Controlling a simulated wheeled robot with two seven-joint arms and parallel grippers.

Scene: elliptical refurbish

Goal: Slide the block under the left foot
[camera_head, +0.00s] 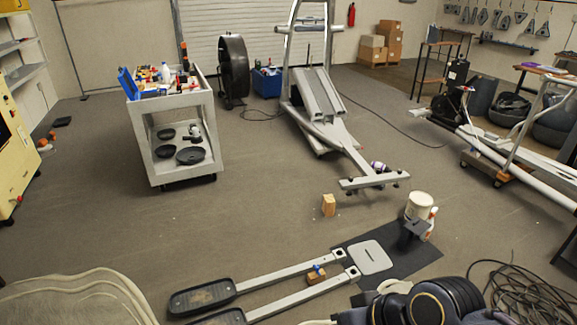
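A light wooden block (328,205) stands upright on the grey floor. The elliptical frame (322,115) stands behind it, with a crossbar (375,181) low at its near end. The crossbar's left foot (348,190) is a small dark pad, to the right of and slightly behind the block. The block is apart from the foot. Whether there is a gap under the foot is too small to tell. I can make out neither gripper's fingers in this view.
A grey cart (175,135) with tools stands at the left. A white tub (419,206) stands right of the block. Pedal arms (290,270) lie in front, by a dark mat (410,258). Cables (520,290) lie at lower right. Floor left of the block is clear.

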